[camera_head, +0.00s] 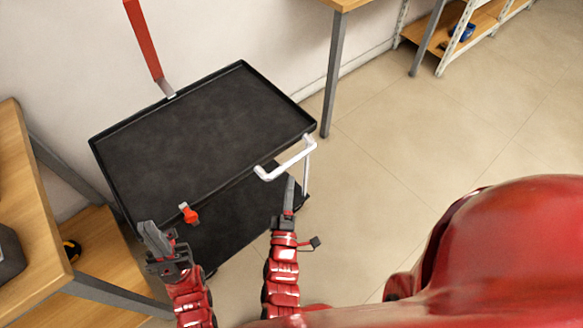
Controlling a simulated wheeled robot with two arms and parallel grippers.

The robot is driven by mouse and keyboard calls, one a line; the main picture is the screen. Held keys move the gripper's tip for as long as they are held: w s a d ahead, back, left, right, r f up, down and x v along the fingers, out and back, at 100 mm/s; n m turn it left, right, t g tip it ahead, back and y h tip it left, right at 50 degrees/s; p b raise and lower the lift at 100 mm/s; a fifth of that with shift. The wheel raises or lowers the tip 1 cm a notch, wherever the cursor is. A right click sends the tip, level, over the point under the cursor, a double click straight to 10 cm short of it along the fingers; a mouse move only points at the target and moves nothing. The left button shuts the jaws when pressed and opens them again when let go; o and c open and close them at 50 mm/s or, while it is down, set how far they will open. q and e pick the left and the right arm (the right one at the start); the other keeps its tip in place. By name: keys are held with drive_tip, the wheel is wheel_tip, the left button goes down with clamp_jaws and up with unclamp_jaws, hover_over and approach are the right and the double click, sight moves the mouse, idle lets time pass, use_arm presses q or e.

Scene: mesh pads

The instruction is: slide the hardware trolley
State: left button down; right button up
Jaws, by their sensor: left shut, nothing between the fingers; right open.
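The hardware trolley (200,125) is black, with a bare top tray and a lower shelf (235,225), and stands against the wall. Its white handle (290,162) sticks out at the right end. My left gripper (150,232) is shut and empty near the trolley's front left corner. My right gripper (289,190) is open, seen edge-on, just below the handle in the picture. I cannot tell whether it touches the handle; nothing shows held in it. Part of the lower shelf is hidden by the top tray and my arms.
A wooden workbench (35,200) stands close at the left. Another table (335,75) stands behind right, with a shelf rack (480,30) beyond. A small red piece (190,214) is at the trolley's front edge; a red bar (145,45) rises behind. The floor (420,135) at right is clear.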

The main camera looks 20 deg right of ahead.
drive_tip(key=v, duration=0.8)
drive_tip(key=shift+s+a, duration=0.15)
drive_tip(key=shift+s, duration=0.15)
